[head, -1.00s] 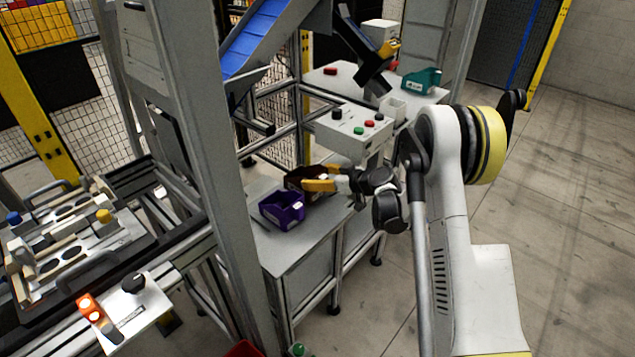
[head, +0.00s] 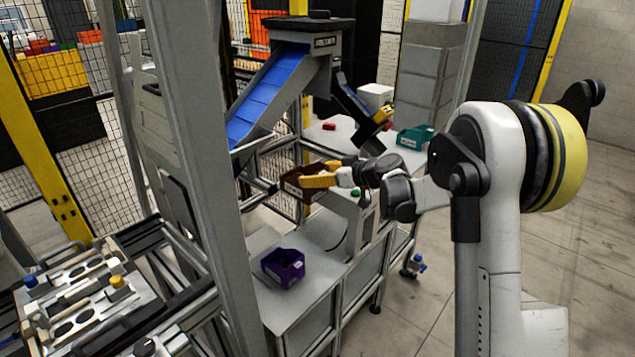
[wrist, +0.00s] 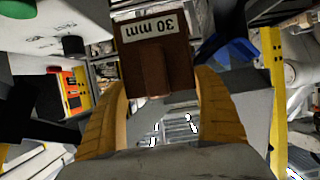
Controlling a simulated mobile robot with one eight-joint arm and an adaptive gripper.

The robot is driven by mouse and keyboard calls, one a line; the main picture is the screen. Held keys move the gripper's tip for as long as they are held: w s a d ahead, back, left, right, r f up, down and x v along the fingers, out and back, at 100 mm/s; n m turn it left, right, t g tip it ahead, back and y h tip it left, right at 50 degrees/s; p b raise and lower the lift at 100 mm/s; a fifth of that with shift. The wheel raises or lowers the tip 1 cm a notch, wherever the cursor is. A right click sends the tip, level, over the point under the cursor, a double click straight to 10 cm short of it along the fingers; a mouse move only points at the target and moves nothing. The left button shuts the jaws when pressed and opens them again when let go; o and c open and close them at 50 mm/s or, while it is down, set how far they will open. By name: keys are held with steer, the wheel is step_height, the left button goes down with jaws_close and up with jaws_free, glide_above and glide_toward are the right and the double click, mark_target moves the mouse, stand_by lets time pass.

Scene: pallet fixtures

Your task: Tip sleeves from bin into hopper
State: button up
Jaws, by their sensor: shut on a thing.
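My gripper (head: 320,181) is shut on a brown bin (head: 292,184) and holds it in the air above the grey bench. In the wrist view the bin (wrist: 155,60) sits between my two yellow fingers, with a white "30 mm" label facing the camera. Its inside is hidden there, so I cannot see any sleeves. The hopper (head: 312,38) is the dark-rimmed box at the top of the blue inclined conveyor (head: 268,90). It stands above and behind the bin, apart from it.
A purple bin (head: 283,268) stands on the bench (head: 325,238) below my gripper. A teal bin (head: 414,137) and a small red item (head: 329,126) are on the rear table. A grey post (head: 205,150) rises at left. Fixture plates (head: 85,290) lie at lower left.

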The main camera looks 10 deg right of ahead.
step_height(320, 180, up, 5)
steer(key=p, duration=0.2)
steer(key=shift+p, duration=0.35)
